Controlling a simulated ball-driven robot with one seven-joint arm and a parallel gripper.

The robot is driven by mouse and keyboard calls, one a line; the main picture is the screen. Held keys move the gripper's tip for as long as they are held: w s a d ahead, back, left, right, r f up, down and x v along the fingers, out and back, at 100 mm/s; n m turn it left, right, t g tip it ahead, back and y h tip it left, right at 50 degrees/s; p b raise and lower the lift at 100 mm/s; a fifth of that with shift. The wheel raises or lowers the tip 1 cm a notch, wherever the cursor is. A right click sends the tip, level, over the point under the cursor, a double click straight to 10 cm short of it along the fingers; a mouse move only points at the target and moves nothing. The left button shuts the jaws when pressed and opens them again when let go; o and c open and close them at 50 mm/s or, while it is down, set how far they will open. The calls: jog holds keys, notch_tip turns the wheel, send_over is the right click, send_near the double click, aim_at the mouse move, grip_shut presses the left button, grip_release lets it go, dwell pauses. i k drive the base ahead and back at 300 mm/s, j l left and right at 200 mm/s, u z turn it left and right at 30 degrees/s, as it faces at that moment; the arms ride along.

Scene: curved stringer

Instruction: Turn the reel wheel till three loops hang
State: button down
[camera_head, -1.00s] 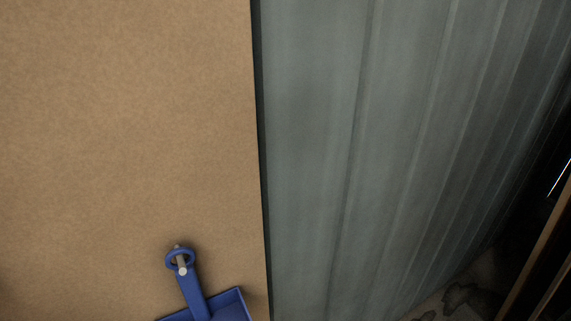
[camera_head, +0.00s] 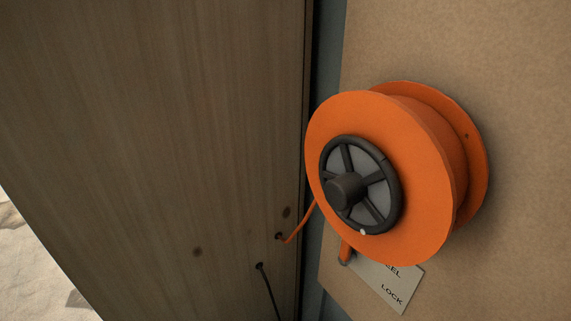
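The orange reel (camera_head: 425,215) is mounted on a tan board in the head view, right of the middle. Its dark spoked wheel (camera_head: 391,190) faces me, with a round knob or hub (camera_head: 344,190) at the centre. A small white dot (camera_head: 362,232) marks the wheel's lower rim. An orange cord (camera_head: 299,229) runs from the reel's left side into a hole in the wooden panel. I see no hanging loops in this view. My gripper is not in view.
The wooden panel (camera_head: 160,130) fills the left side. A black cable (camera_head: 268,288) hangs from a lower hole in it. Pale ground (camera_head: 35,270) shows lower left.

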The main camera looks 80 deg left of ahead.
aim_at(362, 187)
jog(key=u, duration=1.3)
